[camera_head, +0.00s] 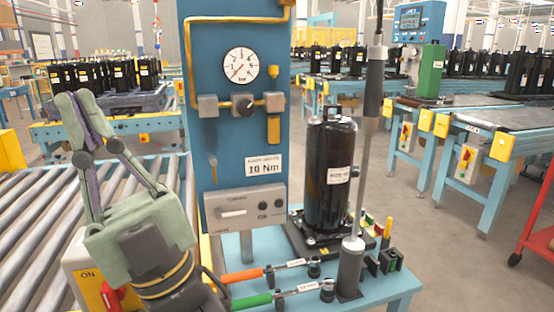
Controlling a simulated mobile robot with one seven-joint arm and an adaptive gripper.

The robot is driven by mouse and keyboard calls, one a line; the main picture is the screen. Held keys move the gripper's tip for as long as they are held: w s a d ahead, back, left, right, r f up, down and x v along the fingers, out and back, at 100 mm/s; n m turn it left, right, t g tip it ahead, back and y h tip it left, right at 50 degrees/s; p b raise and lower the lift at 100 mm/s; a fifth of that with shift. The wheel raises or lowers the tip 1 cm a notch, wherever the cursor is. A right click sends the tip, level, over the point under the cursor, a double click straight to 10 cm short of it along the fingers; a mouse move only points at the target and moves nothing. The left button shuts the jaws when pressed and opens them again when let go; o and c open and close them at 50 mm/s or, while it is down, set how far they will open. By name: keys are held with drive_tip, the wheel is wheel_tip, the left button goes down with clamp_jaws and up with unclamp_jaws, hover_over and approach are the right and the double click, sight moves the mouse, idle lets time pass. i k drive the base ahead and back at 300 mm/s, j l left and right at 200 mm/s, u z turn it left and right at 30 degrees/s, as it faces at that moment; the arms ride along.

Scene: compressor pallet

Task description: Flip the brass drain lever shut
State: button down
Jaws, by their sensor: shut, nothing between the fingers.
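A blue panel (236,80) stands in the middle of the view, with brass piping and a round gauge (240,65) on it. A flat brass-yellow lever (274,130) hangs straight down below the right grey block of the pipe. A smaller brass piece (212,170) hangs down lower left on the panel; I cannot tell for sure which of the two is the drain lever. My gripper (74,98) is to the left of the panel, fingers pointing up, shut and empty. It is apart from both brass pieces.
A black compressor (331,175) stands on the blue table right of the panel, beside a vertical grey rod (362,150). Orange and green torque wrenches (262,271) lie in front. A roller conveyor (40,220) runs behind my gripper. A black knob (243,103) sits mid-pipe.

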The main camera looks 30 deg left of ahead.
sight(212, 158)
drive_tip(key=u, duration=1.3)
drive_tip(key=k+l, duration=0.15)
drive_tip(key=l, duration=0.15)
drive_tip(key=k+l, duration=0.1)
drive_tip(key=l, duration=0.2)
drive_tip(key=i+j, duration=0.1)
drive_tip(key=j, duration=0.2)
drive_tip(key=i+j, duration=0.15)
drive_tip(key=j, duration=0.15)
